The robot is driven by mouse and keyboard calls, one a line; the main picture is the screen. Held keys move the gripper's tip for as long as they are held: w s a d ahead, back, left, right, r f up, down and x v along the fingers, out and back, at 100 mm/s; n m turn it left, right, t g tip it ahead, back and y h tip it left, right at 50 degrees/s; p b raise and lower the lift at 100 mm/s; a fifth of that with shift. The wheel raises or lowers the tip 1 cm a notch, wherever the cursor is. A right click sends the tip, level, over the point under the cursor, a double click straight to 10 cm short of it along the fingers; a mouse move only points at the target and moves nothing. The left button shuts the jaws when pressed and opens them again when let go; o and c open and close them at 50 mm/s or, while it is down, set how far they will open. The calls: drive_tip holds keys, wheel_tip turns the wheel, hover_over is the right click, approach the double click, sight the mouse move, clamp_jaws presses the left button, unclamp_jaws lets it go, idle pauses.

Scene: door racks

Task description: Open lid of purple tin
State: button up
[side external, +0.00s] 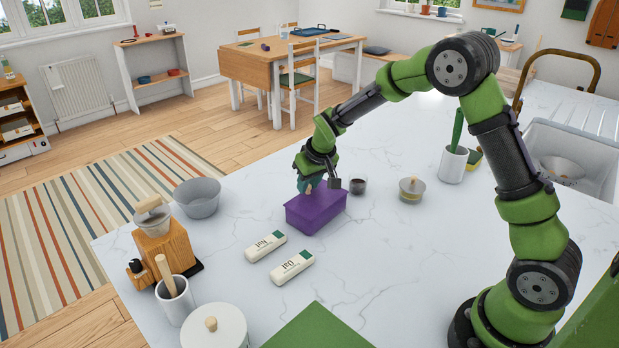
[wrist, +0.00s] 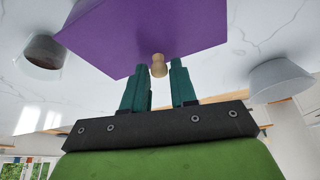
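The purple tin (side external: 318,212) is a rectangular box on the white marble worktop, and its lid looks shut. In the wrist view, the tin (wrist: 150,30) fills the upper middle, with a small wooden knob (wrist: 158,66) at its near edge. My gripper (side external: 309,184) is at the far left end of the tin, close to its top edge. In the wrist view, the two teal fingers of my gripper (wrist: 158,73) stand apart, one on each side of the knob, with narrow gaps visible.
Two white packets (side external: 279,256) lie in front of the tin. A grey bowl (side external: 197,199) stands left, a small dark glass (side external: 358,187) and a lidded jar (side external: 411,190) right. A green mat (side external: 319,329) lies at the front. The worktop between is clear.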

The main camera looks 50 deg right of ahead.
sight(329, 203)
clamp_jaws()
drive_tip(key=shift+s, duration=0.1)
drive_tip(key=s, duration=0.7)
drive_tip(key=shift+s+d, duration=0.25)
drive_tip(key=shift+s, duration=0.05)
drive_tip(key=shift+o, duration=1.8)
unclamp_jaws()
drive_tip(key=v, duration=1.7)
